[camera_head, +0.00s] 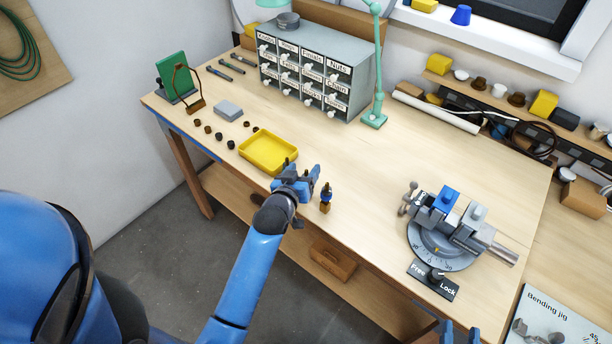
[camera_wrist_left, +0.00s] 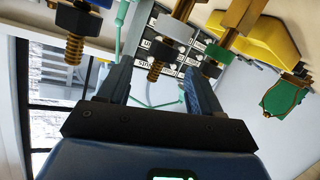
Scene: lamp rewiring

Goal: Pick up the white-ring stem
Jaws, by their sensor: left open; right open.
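My left gripper (camera_head: 299,180) is open at the front edge of the workbench. In the left wrist view, the white-ring stem (camera_wrist_left: 172,27) shows between and beyond the two open fingers, with a brass shaft, a pale ring, a dark nut and a threaded end. A green-ring stem (camera_wrist_left: 217,51) stands to its right and a blue-ring stem (camera_wrist_left: 76,20) to its left. In the head view the blue-ring stem (camera_head: 326,196) stands upright just right of my left gripper; the gripper largely hides the other stems. My right gripper (camera_head: 460,336) is open at the bottom edge, partly cut off.
A yellow tray (camera_head: 268,151) lies just behind my left gripper, with small dark parts (camera_head: 219,135) beside it. A labelled drawer cabinet (camera_head: 318,70) and a teal lamp (camera_head: 377,80) stand behind. A bending jig (camera_head: 446,230) is at right. The bench middle is clear.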

